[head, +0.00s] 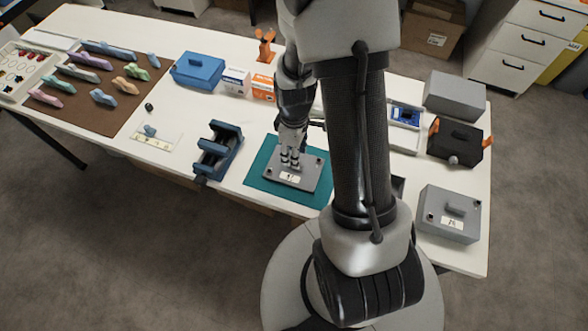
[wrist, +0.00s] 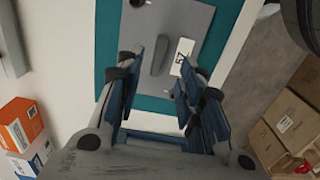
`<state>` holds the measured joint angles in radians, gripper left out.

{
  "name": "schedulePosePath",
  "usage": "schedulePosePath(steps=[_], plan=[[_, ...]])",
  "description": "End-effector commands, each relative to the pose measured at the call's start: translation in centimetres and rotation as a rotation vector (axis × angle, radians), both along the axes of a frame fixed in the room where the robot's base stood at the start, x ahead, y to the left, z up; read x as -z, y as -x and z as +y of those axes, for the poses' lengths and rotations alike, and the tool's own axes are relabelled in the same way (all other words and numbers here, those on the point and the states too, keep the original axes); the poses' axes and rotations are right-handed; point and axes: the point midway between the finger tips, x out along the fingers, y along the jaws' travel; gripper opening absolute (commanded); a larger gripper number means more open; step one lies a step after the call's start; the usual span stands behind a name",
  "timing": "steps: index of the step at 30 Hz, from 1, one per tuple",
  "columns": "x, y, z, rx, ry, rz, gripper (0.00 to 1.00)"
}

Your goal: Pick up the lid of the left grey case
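The left grey case (head: 311,181) sits on a teal mat (head: 257,185) on the white table, with its flat lid on top. The lid (wrist: 189,20) has a raised bar handle (wrist: 160,55) and a white number label (wrist: 183,55). My gripper (head: 290,160) points down over the lid in the head view and covers part of it. In the wrist view my gripper (wrist: 160,76) is open, with a dark finger on each side and the handle ahead between them. Whether the fingers reach down beside the handle I cannot tell.
A blue vise (head: 218,150) stands left of the mat. Small cartons (head: 236,80) and a blue case (head: 199,69) are behind it. At right are another grey case (head: 449,222), a black case (head: 455,142) and a grey box (head: 455,95). My arm hides the middle.

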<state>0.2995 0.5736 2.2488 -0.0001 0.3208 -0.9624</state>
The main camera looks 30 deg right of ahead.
Motion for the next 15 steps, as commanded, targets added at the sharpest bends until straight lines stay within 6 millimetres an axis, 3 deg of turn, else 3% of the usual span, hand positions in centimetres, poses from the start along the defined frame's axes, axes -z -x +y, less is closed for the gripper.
schedulePosePath(steps=[7, 15], plan=[[1.5, -0.1, 0.0, 0.000, 0.001, -0.001, 0.35], [5.5, -0.1, -0.1, 0.000, 0.000, 0.000, 0.35]])
